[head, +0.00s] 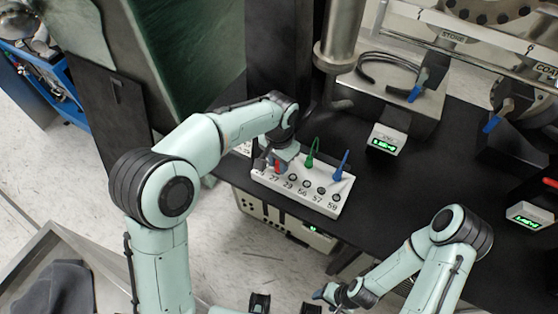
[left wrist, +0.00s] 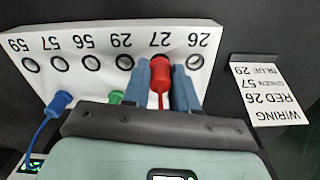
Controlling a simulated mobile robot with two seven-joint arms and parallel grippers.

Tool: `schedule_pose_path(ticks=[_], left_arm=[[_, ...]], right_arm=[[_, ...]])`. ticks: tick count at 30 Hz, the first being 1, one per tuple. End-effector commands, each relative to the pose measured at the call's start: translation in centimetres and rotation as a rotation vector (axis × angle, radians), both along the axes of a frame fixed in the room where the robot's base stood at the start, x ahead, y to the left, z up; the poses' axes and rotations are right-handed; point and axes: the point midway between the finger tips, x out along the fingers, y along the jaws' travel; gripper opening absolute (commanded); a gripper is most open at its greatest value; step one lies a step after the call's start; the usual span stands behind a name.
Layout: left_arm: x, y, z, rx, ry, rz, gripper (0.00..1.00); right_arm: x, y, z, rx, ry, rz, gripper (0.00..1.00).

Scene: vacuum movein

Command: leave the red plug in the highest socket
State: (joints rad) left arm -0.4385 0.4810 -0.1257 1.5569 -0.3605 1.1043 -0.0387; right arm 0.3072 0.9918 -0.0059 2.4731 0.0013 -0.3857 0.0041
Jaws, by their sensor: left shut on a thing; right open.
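A white socket panel (head: 318,205) on the black bench has a row of sockets; it also shows upside down in the left wrist view (left wrist: 100,35), numbered 26, 27, 29, 56, 57 and 59. My left gripper (head: 279,161) is shut on the red plug (left wrist: 160,73), its blue fingers on either side. The plug covers socket 27; I cannot tell whether it is seated or just above. Socket 26 (left wrist: 195,62) and socket 59 (left wrist: 29,64) look empty. My right gripper (head: 334,293) is open, low in the head view, away from the panel.
A green plug (head: 310,159) and a blue plug (head: 341,165) stand along the panel's far side. A wiring card (left wrist: 265,90) reads RED 26, GREEN 57, BLUE 29. A metal column (head: 336,35) and a small green-lit display (head: 386,140) are behind.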

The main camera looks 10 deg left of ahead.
Motion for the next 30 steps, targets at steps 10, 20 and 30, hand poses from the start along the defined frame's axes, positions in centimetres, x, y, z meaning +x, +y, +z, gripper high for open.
schedule_pose_path(ticks=[10,20,30], left_arm=[[0.01,0.01,-0.57,0.000,0.000,0.000,0.00],[0.02,0.00,-1.00,0.000,-0.001,0.000,0.00],[0.01,0.00,-0.99,0.000,0.000,0.000,0.57]], right_arm=[[-0.19,0.00,-0.32,0.000,0.002,0.000,0.61],[-0.34,0.00,-0.59,0.000,0.004,0.000,0.61],[-0.32,0.01,-0.55,0.000,0.003,0.000,0.61]])
